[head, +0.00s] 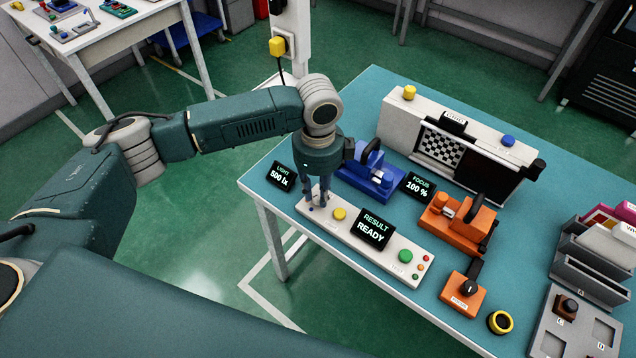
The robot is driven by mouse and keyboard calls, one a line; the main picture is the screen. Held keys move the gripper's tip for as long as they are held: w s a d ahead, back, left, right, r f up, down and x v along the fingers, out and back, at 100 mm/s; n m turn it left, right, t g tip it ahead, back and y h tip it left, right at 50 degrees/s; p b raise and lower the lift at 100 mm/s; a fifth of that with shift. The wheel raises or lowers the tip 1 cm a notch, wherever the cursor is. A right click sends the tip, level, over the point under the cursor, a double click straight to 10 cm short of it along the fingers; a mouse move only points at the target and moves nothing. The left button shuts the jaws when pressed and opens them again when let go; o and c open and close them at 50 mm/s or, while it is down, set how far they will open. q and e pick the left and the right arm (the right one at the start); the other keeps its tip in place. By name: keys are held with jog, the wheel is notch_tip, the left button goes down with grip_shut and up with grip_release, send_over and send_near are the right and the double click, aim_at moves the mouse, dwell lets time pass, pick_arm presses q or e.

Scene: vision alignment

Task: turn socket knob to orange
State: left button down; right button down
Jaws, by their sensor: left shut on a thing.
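My left gripper (317,198) points down over the left end of the white control panel (345,228). Its fingers are shut around a small knob there, taken as the socket knob, which the fingers mostly hide. I cannot tell which way the knob points. The blue socket device (368,184) stands just behind and right of the gripper. The orange socket device (458,222) stands farther right on the teal table. The panel's "RESULT" display (373,230) reads READY. My right gripper is not in view.
A yellow button (339,214) is close right of the gripper; a green button (405,256) is farther along. The "500 lx" display (281,177) stands left of the gripper. An orange box with a black knob (466,287), a yellow-black ring (500,322) and grey trays (588,275) are at right.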

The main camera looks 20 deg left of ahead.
aim_at(318, 194)
pick_arm(q)
jog(key=m+p, duration=0.3)
jog(key=shift+r+m, duration=0.25)
jog(key=shift+m, duration=0.05)
jog(key=m+p, duration=0.2)
jog(key=m, duration=0.2)
jog(key=shift+f, duration=0.15)
jog(key=shift+m, duration=0.4)
jog(key=c, duration=1.5)
grip_release()
notch_tip(318, 194, up, 12)
